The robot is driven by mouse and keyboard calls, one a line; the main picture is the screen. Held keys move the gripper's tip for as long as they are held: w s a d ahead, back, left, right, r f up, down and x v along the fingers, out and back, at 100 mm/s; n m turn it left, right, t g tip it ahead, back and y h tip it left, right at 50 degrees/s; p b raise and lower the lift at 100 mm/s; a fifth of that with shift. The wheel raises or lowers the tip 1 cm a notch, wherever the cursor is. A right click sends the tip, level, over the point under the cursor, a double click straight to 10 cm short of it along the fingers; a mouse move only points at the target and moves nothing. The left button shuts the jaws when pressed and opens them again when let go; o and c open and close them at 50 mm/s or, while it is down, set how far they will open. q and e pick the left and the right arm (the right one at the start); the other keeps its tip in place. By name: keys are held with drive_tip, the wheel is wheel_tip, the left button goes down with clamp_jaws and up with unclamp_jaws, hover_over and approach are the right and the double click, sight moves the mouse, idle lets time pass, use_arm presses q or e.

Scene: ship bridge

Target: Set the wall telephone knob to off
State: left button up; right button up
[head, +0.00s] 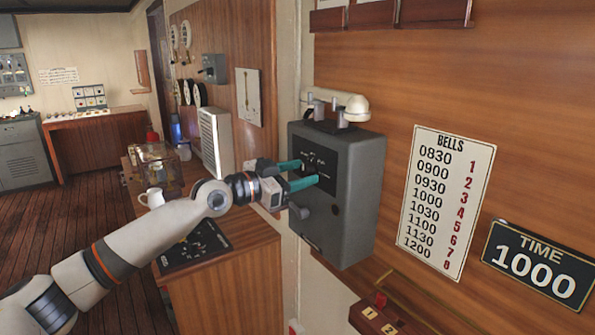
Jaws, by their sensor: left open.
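The wall telephone (351,195) is a grey box on the wooden wall, with a white handset (337,101) lying on its top cradle. Its front has a dark panel (318,162) with small white markings. My left gripper (308,173) is open, with its two teal fingers reaching to that panel, one above the other. The knob on the panel is small and partly hidden by the fingers; I cannot tell its setting or whether the fingers touch it. A dark crank-like handle (299,211) sits lower on the box's left side. My right gripper is not in view.
A bells sign (446,200) and a time sign (541,264) hang right of the telephone. A wooden cabinet (228,277) with a black panel stands below my left arm. A white mug (152,198) and a glass case (158,165) stand behind it. Open floor lies at left.

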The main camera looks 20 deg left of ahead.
use_arm(q)
drive_tip(key=shift+c, duration=0.5)
drive_tip(key=c, duration=0.9)
drive_tip(key=shift+n, duration=0.3)
drive_tip(key=n+p, duration=0.1)
drive_tip(key=n, duration=0.2)
drive_tip(key=shift+s+n, duration=0.1)
drive_tip(key=shift+n, duration=0.2)
drive_tip(key=n+p, duration=0.2)
drive_tip(key=n, duration=0.2)
drive_tip(key=shift+r+n, duration=0.15)
drive_tip(key=shift+n, duration=0.15)
drive_tip(key=n+p, duration=0.3)
drive_tip(key=n, duration=0.1)
drive_tip(key=shift+n, duration=0.3)
drive_tip(key=shift+n+p, duration=1.45)
drive_tip(key=shift+n, duration=0.85)
